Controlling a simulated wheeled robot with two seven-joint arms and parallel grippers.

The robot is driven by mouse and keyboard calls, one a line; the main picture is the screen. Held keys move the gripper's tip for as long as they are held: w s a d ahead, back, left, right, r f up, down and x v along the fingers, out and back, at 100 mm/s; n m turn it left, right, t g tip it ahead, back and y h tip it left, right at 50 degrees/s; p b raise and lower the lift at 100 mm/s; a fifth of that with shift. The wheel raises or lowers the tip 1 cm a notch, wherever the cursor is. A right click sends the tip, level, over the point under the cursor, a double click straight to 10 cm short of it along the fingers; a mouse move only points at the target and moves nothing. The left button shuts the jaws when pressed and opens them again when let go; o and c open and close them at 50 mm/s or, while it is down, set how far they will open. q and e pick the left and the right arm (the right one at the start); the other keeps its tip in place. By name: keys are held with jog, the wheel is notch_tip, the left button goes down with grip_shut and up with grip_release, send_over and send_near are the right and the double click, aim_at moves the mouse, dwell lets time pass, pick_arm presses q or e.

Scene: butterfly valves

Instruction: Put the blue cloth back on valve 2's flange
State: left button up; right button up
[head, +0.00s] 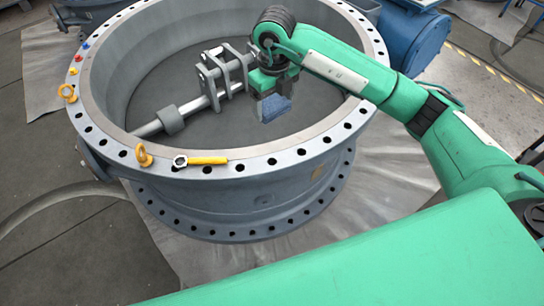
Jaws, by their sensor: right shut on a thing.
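The blue cloth (275,108) hangs from my right gripper (270,94), which is shut on it. The gripper points down over the open middle of the large grey ring-shaped valve body, with the cloth apart from the rim in the picture. The valve's flange (240,168) is a wide rim with bolt holes all around. No number shows on the valve, so I cannot tell if it is valve 2. My left gripper is not in view.
On the flange lie a yellow-handled tool (205,160), yellow eye bolts (144,155) and (68,93), and small coloured pieces (78,64) at the left. A shaft with a bracket (222,72) stands inside the ring. Blue machinery (412,38) is behind. The right front rim looks bare.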

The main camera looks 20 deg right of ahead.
send_over(274, 158)
notch_tip(274, 158, down, 16)
jog(key=shift+w+r+p, duration=0.1)
jog(key=shift+r+p, duration=0.05)
jog(key=shift+p, duration=0.3)
notch_tip(274, 158, down, 3)
jog(key=shift+f, duration=0.55)
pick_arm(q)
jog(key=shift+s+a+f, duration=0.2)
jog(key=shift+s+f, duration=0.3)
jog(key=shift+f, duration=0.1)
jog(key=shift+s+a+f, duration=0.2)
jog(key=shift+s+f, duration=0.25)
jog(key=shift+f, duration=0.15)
pick_arm(e)
jog(key=shift+f, duration=0.1)
